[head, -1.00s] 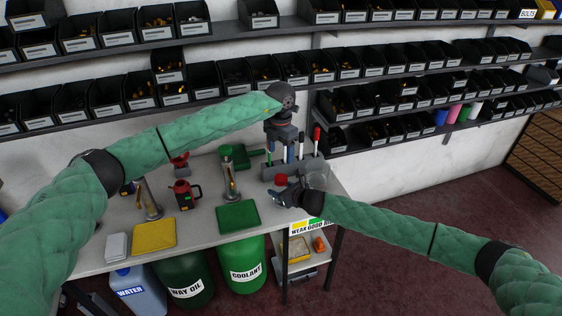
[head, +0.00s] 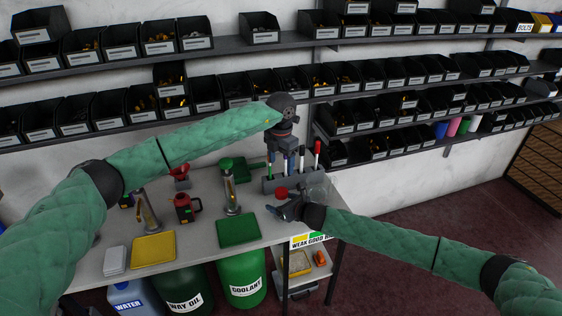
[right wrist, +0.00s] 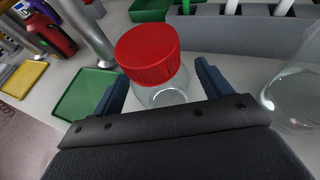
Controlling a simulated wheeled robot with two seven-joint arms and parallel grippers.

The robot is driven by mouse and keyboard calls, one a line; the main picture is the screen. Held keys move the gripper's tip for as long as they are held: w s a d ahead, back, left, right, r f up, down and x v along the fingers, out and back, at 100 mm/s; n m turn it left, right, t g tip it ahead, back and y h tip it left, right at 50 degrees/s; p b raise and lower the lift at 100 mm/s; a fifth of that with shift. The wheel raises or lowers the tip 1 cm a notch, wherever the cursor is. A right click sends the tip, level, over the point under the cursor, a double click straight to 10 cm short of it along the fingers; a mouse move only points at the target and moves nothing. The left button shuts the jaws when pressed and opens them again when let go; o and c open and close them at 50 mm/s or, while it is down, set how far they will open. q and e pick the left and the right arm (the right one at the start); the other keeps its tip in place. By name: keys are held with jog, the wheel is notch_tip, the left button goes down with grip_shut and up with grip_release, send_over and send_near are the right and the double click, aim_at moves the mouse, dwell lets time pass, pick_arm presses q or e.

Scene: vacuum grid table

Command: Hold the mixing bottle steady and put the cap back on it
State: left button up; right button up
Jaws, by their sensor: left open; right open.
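A red screw cap (right wrist: 148,55) sits on top of a clear bottle (right wrist: 165,97) in the right wrist view. The cap also shows in the head view (head: 281,191), on the right part of the table. My right gripper (right wrist: 163,82) is open, with one finger on each side of the bottle below the cap; I cannot tell whether they touch it. My right gripper (head: 276,208) is low at the table in the head view.
A second clear vessel (right wrist: 295,95) stands right of my right gripper. The grey rack (head: 275,183) holds several coloured-handled tools. A green tray (head: 238,230), a yellow tray (head: 153,248) and a red-and-black container (head: 186,208) stand to the left. Shelves of bins line the wall.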

jog(key=b+v, duration=0.2)
jog(key=v, duration=0.5)
jog(key=shift+s+d, duration=0.15)
